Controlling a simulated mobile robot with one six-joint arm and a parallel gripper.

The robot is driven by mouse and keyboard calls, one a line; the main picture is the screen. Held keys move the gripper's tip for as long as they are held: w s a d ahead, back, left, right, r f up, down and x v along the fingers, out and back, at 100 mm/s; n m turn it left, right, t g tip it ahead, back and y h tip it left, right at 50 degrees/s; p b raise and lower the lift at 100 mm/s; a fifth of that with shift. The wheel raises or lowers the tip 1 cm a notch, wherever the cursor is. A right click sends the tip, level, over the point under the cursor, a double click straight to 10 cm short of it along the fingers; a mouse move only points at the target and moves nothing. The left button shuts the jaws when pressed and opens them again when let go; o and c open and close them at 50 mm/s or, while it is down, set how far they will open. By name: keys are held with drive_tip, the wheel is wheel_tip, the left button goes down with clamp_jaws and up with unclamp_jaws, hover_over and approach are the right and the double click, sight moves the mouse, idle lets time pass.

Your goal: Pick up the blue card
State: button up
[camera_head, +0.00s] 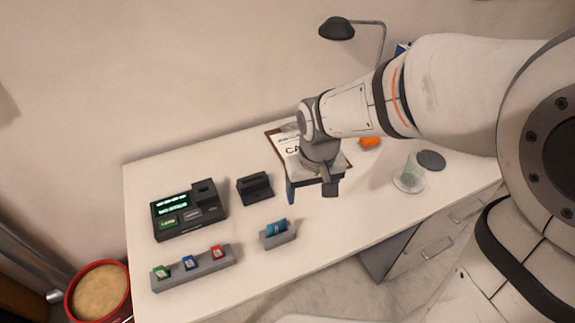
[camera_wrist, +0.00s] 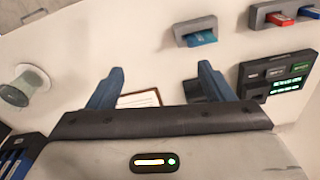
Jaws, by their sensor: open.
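A light-blue card (camera_head: 277,228) stands in a small grey holder (camera_head: 279,241) near the front of the white desk. In the wrist view the card (camera_wrist: 202,38) sticks out of the holder (camera_wrist: 194,25), above and beyond the fingertips. A smaller, darker blue piece (camera_head: 190,263) sits in a long grey rack (camera_head: 215,269) between a green and a red one. My gripper (camera_head: 311,190) is open and empty above the desk, behind and to the right of the light-blue card. Its two blue fingers (camera_wrist: 161,70) are well apart, with nothing between them.
A dark device with green displays (camera_head: 188,210) and a small black stand (camera_head: 255,188) are left of my gripper. A clipboard (camera_head: 282,146) lies behind it. A glass (camera_head: 410,177) stands to the right. A desk lamp (camera_head: 337,28) rises at the back.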

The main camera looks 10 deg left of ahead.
drive_tip(key=n, duration=0.2)
hover_over(277, 223)
wheel_tip(277, 223, down, 6)
drive_tip(key=shift+g, duration=0.4)
wheel_tip(277, 223, down, 8)
drive_tip(key=shift+w+a, duration=0.1)
drive_tip(key=shift+w, duration=0.05)
drive_tip(key=c, duration=1.2)
drive_tip(key=shift+o, duration=0.2)
wheel_tip(277, 223, up, 10)
